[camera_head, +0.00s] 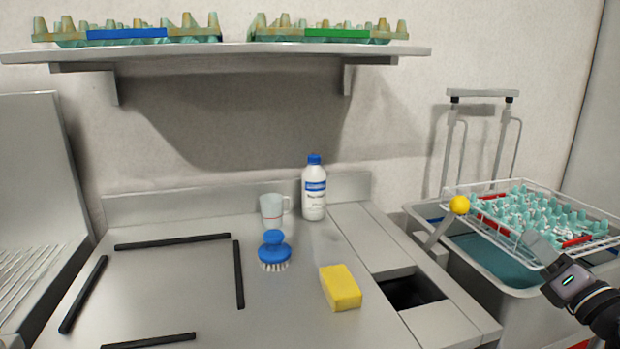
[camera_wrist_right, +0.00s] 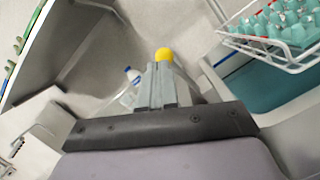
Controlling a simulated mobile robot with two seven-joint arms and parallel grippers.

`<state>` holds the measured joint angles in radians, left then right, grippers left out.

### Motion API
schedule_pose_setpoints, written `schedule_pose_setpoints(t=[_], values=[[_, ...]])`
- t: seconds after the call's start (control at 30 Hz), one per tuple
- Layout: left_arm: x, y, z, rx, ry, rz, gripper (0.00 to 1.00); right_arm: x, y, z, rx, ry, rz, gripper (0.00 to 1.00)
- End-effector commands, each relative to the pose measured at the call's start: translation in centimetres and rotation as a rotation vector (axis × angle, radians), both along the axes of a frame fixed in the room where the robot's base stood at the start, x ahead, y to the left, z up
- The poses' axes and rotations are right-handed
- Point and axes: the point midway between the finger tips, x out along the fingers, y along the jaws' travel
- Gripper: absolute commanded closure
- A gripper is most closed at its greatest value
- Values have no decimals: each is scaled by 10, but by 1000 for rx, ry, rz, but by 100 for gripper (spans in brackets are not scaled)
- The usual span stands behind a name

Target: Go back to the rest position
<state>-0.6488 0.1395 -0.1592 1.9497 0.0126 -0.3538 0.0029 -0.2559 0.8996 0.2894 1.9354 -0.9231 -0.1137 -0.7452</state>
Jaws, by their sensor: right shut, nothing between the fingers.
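My right gripper (camera_head: 534,240) comes in from the right edge of the head view, in front of the wire rack by the sink. Its fingers are shut and empty, and they also show together in the right wrist view (camera_wrist_right: 165,85). A yellow ball-like knob (camera_head: 459,205) shows at the left corner of the rack, and a yellow round shape (camera_wrist_right: 164,55) appears just beyond the fingertips in the wrist view. My left gripper is not in view.
A wire rack (camera_head: 470,222) with a teal egg tray (camera_head: 545,215) sits over a sink bin (camera_head: 430,215). On the counter stand a white bottle (camera_head: 314,195), a mug (camera_head: 271,208), a blue brush (camera_head: 273,248) and a yellow sponge (camera_head: 341,288). A shelf (camera_head: 235,49) above holds two egg trays.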

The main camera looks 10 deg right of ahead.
Motion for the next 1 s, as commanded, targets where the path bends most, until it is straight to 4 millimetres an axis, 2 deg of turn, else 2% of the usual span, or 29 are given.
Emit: schedule_pose_setpoints(t=[0.03,0.1,0.27,0.4,0.53,0.6,0.73,1.0], values=[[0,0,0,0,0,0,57,-8,4,-20,172,8,-32,100],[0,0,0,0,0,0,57,-19,8,-46,411,23,-93,100],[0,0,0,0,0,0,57,-53,25,-117,939,92,-272,100],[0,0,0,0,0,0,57,-95,58,-183,1371,190,-478,100],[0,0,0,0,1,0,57,-140,104,-231,1702,304,-691,100],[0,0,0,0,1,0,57,-162,127,-247,1830,363,-795,100],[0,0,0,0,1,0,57,-196,168,-265,2005,467,-962,100],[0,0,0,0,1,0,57,-257,242,-273,2227,676,-1263,100]])
